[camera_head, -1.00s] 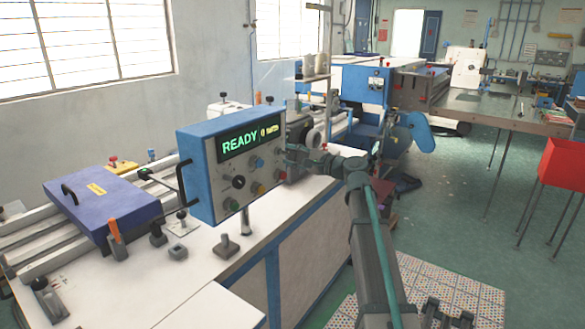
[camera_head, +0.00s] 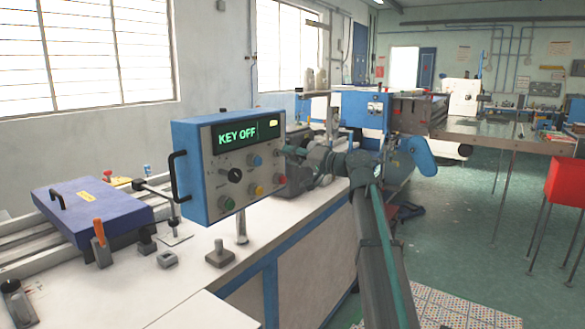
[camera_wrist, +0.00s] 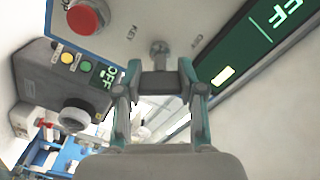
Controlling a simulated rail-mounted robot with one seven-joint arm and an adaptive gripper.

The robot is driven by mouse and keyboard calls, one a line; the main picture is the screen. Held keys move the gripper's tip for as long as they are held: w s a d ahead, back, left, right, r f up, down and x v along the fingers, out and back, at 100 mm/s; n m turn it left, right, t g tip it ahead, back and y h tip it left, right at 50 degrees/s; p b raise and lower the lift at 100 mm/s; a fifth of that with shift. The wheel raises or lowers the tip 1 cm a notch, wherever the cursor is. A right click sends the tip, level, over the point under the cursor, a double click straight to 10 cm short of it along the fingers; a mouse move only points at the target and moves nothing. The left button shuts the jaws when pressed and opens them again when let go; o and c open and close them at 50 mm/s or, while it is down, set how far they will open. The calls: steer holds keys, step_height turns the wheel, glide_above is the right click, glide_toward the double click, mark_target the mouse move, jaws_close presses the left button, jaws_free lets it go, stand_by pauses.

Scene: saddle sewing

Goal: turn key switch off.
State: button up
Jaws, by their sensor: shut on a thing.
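A blue-framed control panel (camera_head: 205,165) stands on the white bench, and its green display (camera_head: 237,136) reads "KEY OFF". My gripper (camera_head: 287,151) reaches in from the right to the panel's right side. In the wrist view, my gripper (camera_wrist: 160,68) is shut on the small metal key switch (camera_wrist: 160,48) on the panel face, beside "KEY" lettering. Part of the display (camera_wrist: 270,25) shows there at the upper right. In the head view the key switch is hidden by my gripper.
A red button (camera_wrist: 88,16) is at the wrist view's upper left. A blue box (camera_head: 92,210) is on the bench at left.

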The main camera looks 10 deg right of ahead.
steer(key=shift+f+n+b, duration=0.1)
steer(key=shift+n+b, duration=0.85)
steer(key=shift+n, duration=0.05)
steer(key=o, duration=1.2)
steer(key=shift+c, duration=0.2)
steer(key=v, duration=1.2)
